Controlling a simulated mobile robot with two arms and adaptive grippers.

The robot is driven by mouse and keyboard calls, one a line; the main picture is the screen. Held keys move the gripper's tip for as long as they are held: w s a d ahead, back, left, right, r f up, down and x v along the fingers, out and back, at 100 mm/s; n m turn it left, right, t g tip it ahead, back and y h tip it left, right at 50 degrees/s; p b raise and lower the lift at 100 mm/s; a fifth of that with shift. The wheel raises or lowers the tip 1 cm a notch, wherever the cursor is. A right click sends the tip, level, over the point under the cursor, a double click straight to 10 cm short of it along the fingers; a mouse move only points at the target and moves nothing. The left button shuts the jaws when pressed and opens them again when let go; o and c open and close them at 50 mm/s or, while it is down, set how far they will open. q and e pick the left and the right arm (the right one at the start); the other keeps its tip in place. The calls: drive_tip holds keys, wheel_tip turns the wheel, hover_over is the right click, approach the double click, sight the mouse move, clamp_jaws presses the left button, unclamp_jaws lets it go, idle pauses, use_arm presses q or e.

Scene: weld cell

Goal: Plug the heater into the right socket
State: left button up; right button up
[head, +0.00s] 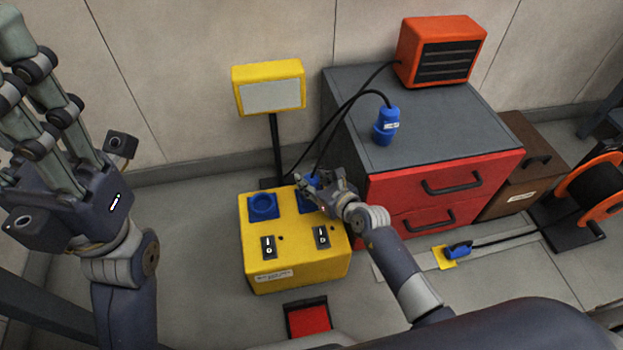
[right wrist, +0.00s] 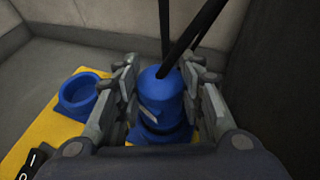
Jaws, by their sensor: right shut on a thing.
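The yellow socket box (head: 287,275) stands on the floor with two blue sockets. The left socket (head: 263,205) is empty and also shows in the right wrist view (right wrist: 80,97). My right gripper (head: 322,186) is shut on a blue plug (right wrist: 160,98) at the right socket (head: 305,203), which is mostly hidden. The plug looks upright; I cannot tell how deep it sits. The orange heater (head: 440,52) stands on the grey-topped cabinet, a black cable at its left side. My left gripper (head: 40,75) is raised, open and empty.
A yellow lamp (head: 269,88) stands behind the box. Two black cables cross beside the red-drawered cabinet (head: 440,160). A third blue plug (head: 458,250) lies on the floor, its cable running to an orange reel (head: 590,190). A red pedal (head: 308,317) lies in front.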

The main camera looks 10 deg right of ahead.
drive_tip(key=o, duration=0.9)
drive_tip(key=shift+f, duration=0.1)
